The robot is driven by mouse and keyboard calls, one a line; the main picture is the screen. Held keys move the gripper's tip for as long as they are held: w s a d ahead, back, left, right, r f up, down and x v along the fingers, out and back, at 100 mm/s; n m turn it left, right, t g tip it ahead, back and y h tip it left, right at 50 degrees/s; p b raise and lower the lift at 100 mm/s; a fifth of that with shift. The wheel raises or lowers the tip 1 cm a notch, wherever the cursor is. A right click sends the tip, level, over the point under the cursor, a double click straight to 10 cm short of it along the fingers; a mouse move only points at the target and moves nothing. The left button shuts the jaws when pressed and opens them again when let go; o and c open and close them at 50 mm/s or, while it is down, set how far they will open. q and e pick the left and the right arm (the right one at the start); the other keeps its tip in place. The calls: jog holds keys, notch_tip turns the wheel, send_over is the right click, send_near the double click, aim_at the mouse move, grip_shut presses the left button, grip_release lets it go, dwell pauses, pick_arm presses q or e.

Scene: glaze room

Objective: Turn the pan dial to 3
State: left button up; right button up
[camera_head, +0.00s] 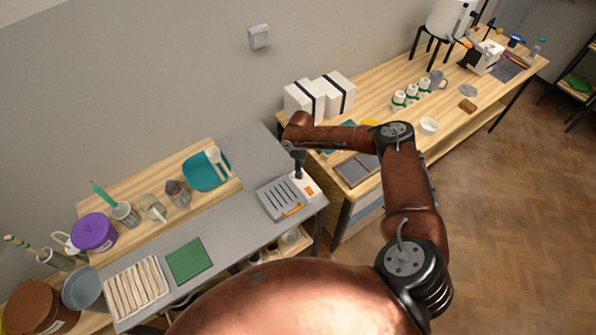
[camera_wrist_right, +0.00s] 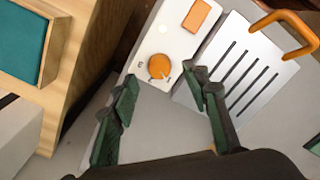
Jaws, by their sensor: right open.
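The orange dial (camera_wrist_right: 159,67) sits on the white control panel (camera_wrist_right: 172,42) of the pan unit, with small dark marks around it that are too small to read surely. My right gripper (camera_wrist_right: 160,79) is open, its green-padded fingers on either side of the dial and apart from it in the picture. I cannot tell its height above the panel. In the head view the right gripper (camera_head: 298,172) hangs over the panel and hides the dial. The slotted grey pan (camera_head: 278,200) with its orange handle (camera_head: 293,211) lies beside the panel. My left gripper is not in view.
An orange rectangle (camera_wrist_right: 197,15) is on the same panel. A green mat (camera_head: 186,260) and a tray of pale strips (camera_head: 136,287) lie to the left on the grey bench. White boxes (camera_head: 304,99) stand behind. Bare grey worktop (camera_head: 232,218) lies left of the pan.

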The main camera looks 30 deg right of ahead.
notch_tip(320, 180, down, 4)
jog(key=shift+w+r, duration=0.15)
jog(key=shift+f, duration=0.35)
jog(key=c, duration=0.7)
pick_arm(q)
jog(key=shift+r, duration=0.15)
pick_arm(e)
jog(key=c, duration=0.5)
